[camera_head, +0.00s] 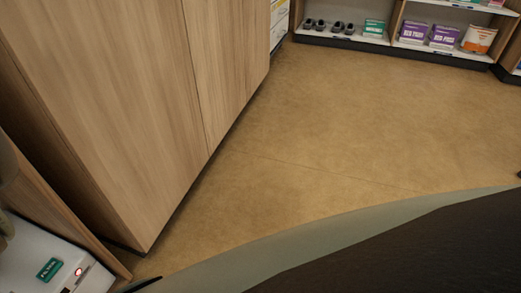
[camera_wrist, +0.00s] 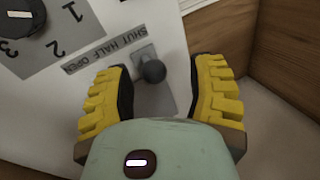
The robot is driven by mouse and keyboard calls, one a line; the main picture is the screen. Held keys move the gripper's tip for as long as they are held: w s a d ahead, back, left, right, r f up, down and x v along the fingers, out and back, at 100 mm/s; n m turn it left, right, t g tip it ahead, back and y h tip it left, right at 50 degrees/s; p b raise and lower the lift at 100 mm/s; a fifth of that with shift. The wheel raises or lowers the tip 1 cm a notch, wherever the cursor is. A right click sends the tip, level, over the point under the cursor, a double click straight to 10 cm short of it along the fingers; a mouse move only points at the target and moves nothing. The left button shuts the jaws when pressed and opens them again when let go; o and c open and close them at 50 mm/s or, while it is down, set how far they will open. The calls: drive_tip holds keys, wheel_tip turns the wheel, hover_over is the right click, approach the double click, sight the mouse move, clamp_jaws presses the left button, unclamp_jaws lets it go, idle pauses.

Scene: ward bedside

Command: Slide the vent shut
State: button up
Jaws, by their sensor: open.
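In the wrist view a dark round knob (camera_wrist: 152,71) on a short stem stands out from a grey strip (camera_wrist: 158,100) on a white panel (camera_wrist: 170,22). I cannot tell the knob's exact setting against these words. My gripper (camera_wrist: 160,75) is open, with its yellow ridged fingers on either side of the knob. A gap shows on both sides, wider on the right. The palm hides the lower part of the strip. The gripper is not clearly visible in the head view.
A black dial (camera_wrist: 20,15) with numbers sits left of the knob. A wooden wall (camera_wrist: 222,38) stands close on the right. The head view shows a white unit (camera_head: 30,262) with a red light, a tall wooden cabinet (camera_head: 120,100), clear floor (camera_head: 320,130) and stocked shelves (camera_head: 395,42).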

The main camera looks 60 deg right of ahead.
drive_tip(key=shift+w+d+r, duration=0.15)
drive_tip(key=shift+d+r, duration=0.4)
drive_tip(key=shift+r, duration=0.2)
drive_tip(key=v, duration=0.4)
drive_tip(key=shift+d+r, duration=0.1)
drive_tip(key=shift+r, duration=0.25)
